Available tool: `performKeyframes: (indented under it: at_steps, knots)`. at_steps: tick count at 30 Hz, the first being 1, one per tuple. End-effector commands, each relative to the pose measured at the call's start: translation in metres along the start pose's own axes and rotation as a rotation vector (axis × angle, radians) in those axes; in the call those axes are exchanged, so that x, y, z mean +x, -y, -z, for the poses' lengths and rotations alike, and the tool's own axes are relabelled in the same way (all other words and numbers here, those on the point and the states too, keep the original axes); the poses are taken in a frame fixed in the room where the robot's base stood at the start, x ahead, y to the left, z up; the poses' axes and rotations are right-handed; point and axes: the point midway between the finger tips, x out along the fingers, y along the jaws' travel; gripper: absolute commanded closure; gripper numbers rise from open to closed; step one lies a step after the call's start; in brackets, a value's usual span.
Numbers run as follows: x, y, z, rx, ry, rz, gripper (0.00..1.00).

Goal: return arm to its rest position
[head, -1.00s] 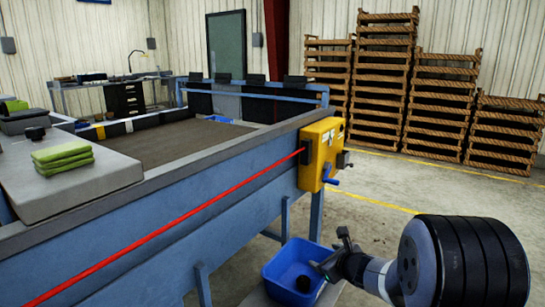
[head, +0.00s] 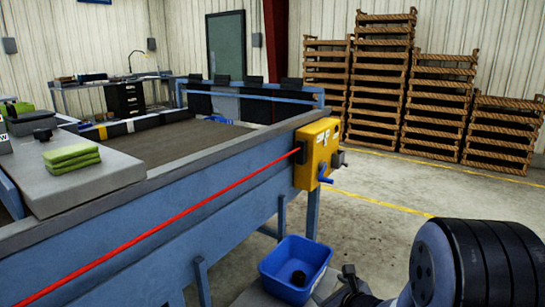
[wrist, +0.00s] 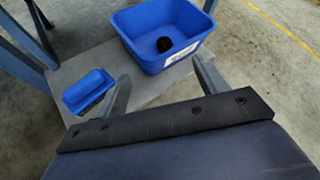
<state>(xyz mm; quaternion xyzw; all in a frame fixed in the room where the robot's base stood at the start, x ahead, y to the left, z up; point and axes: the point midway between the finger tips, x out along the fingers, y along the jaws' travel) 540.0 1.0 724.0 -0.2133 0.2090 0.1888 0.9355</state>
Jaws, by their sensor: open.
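My gripper (head: 348,283) is at the lower right of the head view, just right of the blue bin (head: 271,271), with part of it cut off by the bottom edge. In the wrist view my two grey fingers (wrist: 160,70) are spread apart with nothing between them. The blue bin (wrist: 140,45) lies beyond the fingertips. A dark round object (head: 298,278) rests inside the bin and also shows in the wrist view (wrist: 164,44).
The bin stands on a grey platform (wrist: 75,70), with a small blue tray-like object (wrist: 88,90) beside it. The blue grader frame (head: 130,240) with a yellow control box (head: 312,160) is to the left. Stacked wooden crates (head: 383,90) stand behind. Open floor lies between.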

Motion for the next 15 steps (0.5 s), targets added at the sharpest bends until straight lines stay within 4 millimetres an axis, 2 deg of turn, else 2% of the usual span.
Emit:
performKeyframes:
  at_steps: [3,15]
  knots:
    - [-0.0043,0.0024,-0.0069,0.002,0.0,-0.001,0.31]
    - [-0.005,0.0025,-0.0078,0.002,0.001,-0.003,0.31]
